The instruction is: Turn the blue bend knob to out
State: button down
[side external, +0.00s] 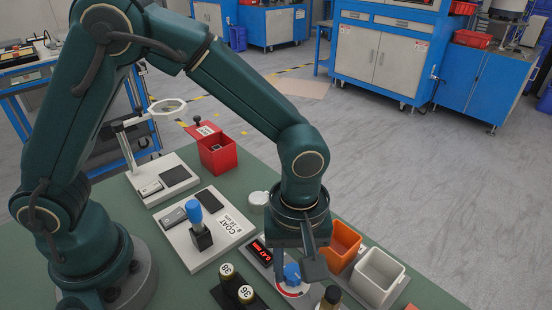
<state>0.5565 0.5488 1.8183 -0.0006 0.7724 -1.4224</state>
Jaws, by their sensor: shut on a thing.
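The blue bend knob (292,273) sits on a grey device with a round white and red dial (290,291) under it. A red-lit display (262,250) is on the same device, up and left of the knob. My gripper (295,274) points down over the knob and is shut on it, one finger on each side. The finger at the right and the wrist above hide part of the device. The dial's markings are too small to read, so I cannot tell the knob's setting.
An orange bin (341,239) and a white bin (378,277) stand close to the right. Black cylinders marked 36 (226,272) are at the front left. A board marked COAT with a blue-handled tool (195,211) and a red box (216,153) stand behind left.

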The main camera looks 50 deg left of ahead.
aim_at(294, 273)
jog(key=shift+w, duration=0.1)
jog(key=shift+c, duration=2.4)
grip_release()
jog(key=shift+r, duration=2.6)
